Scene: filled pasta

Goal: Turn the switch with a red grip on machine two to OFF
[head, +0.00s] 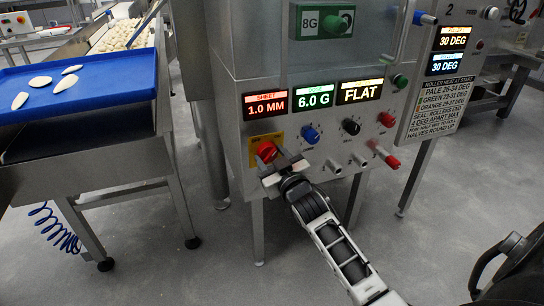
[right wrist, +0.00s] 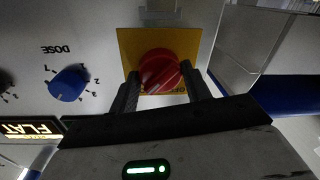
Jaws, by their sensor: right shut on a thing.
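The switch with a red grip (head: 267,151) sits on a yellow plate at the lower left of the steel machine's front panel (head: 300,135). In the right wrist view the red grip (right wrist: 158,68) is a round knob with a slanted ridge, and lettering on the plate below it is partly covered. My right gripper (head: 280,165) is at the switch, its two dark fingers on either side of the red grip and shut on it. The grip's exact position mark is too small to read. My left gripper is not in view.
A blue knob (head: 310,135), a black knob (head: 351,127) and a red knob (head: 386,119) lie to the right on the panel. A red-tipped lever (head: 391,161) sticks out below them. A blue tray (head: 85,82) with white pieces stands at left. A "2" marks the right-hand box.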

